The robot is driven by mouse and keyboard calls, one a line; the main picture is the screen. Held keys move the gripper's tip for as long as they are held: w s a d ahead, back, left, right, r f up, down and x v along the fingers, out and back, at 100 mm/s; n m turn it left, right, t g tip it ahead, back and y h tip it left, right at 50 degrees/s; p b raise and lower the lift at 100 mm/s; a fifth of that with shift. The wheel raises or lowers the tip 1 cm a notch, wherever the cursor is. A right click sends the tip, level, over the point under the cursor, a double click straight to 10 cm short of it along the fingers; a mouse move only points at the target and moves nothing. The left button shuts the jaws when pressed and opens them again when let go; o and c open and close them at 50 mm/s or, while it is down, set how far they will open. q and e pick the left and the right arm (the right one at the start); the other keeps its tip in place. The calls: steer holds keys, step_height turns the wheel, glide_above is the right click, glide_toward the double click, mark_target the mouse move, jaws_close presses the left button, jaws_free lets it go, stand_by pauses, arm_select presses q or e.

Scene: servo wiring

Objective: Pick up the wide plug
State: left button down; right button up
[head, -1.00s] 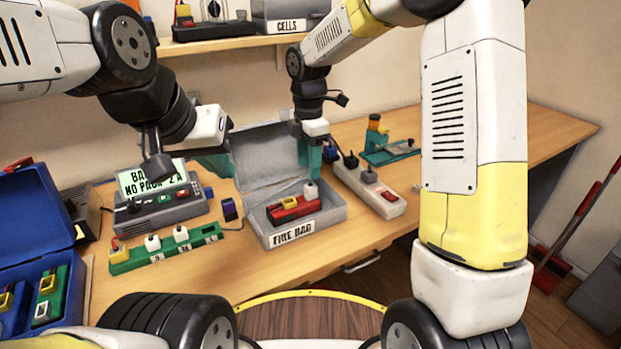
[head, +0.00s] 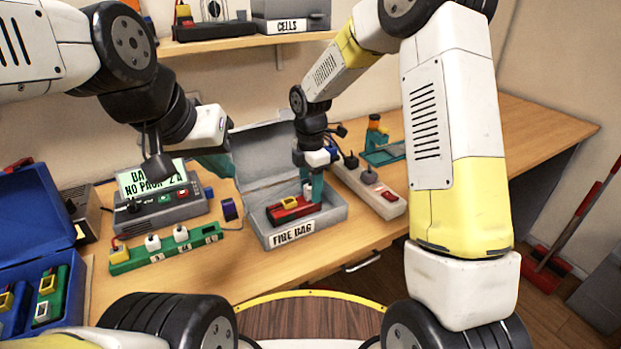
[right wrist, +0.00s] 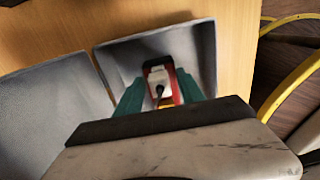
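A red pack (head: 291,213) lies in the open grey box marked FIRE BAG (head: 331,214). A white plug (head: 307,191) and a yellow plug (head: 289,202) stand on it; no marking shows which is the wide plug. My right gripper (head: 313,190) is down inside the box at the white plug. In the right wrist view its teal fingers (right wrist: 160,92) are open on either side of the white plug (right wrist: 158,76), with gaps visible. My left gripper (head: 214,162) is above the bench near the box lid; its fingers are partly hidden.
A grey charger with a lit sign (head: 165,210) and a green strip with several plugs (head: 165,250) stand left of the box. A white power strip (head: 385,200) stands close on its right. The raised lid (head: 262,150) is behind. Bench space in front is clear.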

jaws_close()
steer(key=shift+r, duration=0.1)
steer(key=shift+r, duration=0.25)
step_height(320, 180, up, 3)
steer(key=shift+r, duration=0.1)
steer(key=s+r, duration=0.1)
steer(key=s, duration=1.5)
